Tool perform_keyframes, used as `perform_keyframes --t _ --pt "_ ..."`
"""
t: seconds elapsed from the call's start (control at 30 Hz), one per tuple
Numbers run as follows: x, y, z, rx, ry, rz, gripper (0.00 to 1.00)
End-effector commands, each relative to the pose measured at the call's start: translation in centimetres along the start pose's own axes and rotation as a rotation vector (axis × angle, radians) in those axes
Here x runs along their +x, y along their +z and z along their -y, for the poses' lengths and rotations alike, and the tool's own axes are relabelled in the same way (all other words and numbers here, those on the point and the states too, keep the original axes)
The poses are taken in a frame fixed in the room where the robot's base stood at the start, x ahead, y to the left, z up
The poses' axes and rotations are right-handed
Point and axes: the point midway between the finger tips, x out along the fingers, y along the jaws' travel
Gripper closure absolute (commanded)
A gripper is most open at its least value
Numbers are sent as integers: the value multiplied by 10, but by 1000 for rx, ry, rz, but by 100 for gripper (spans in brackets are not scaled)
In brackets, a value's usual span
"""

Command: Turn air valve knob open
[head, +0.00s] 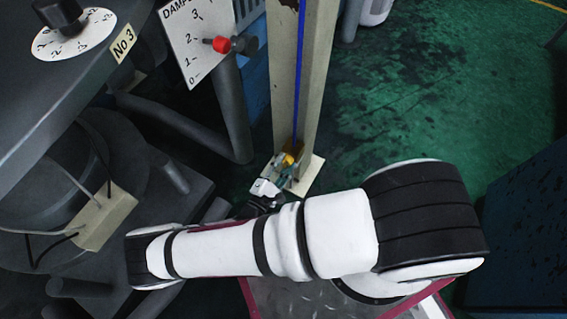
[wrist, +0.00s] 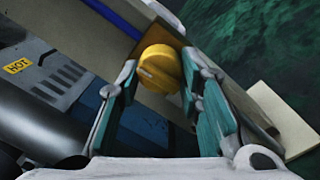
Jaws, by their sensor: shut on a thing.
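The yellow air valve knob (wrist: 160,68) is round with a raised ridge across its face. It sits low on a beige post (head: 287,80) with a blue pipe (head: 300,70) running down it. My gripper (wrist: 158,76) has its teal-padded fingers on either side of the knob and is shut on it. In the head view, my gripper (head: 277,180) is at the post's foot, and the knob (head: 289,158) shows as a small yellow patch partly hidden by it. The knob's far side is hidden.
Dark machinery with a NO 3 dial (head: 72,32) and a damper plate (head: 200,45) with a red-tipped lever stands at the left. A grey pipe (head: 230,110) stands left of the post.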

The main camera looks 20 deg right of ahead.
Motion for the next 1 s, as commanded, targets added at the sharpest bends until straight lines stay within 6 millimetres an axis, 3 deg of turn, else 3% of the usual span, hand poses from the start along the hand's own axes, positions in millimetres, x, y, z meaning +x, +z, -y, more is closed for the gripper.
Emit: perform_keyframes --t 0.73,0.77,0.83,1.0 --pt "1 0 0 86 -3 4 95" --pt "1 0 0 86 -3 5 63" --pt "1 0 0 86 -3 4 47" --pt "0 0 0 85 -3 4 47"
